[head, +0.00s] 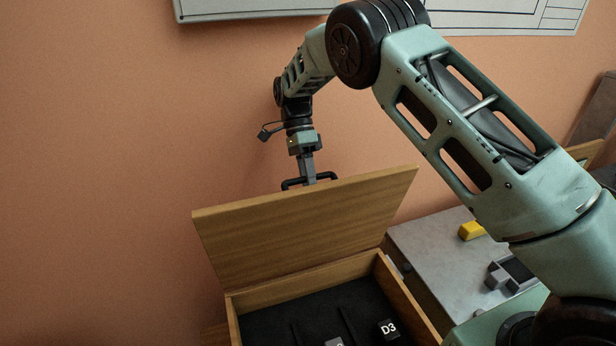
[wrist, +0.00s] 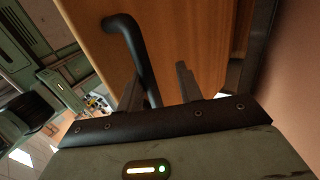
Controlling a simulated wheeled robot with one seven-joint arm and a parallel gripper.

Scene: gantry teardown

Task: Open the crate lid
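The wooden crate lid (head: 310,228) stands raised, close to upright, at the back edge of the open crate (head: 408,300). Its black handle (head: 292,183) shows just above the lid's top edge, on the far side. My gripper (head: 308,180) is at this handle, its tips partly hidden behind the lid. In the wrist view the lid (wrist: 185,35) fills the middle, and the handle (wrist: 138,50) runs down between my fingers (wrist: 158,85). The fingers stand apart, with a gap between the handle and the right finger.
Dark blocks, one marked D3 (head: 388,329), lie in the crate's black interior. A grey table (head: 425,245) to the right bears a yellow block (head: 471,231) and a grey device (head: 513,273). An orange wall (head: 110,150) stands behind, with a white board (head: 250,8) above.

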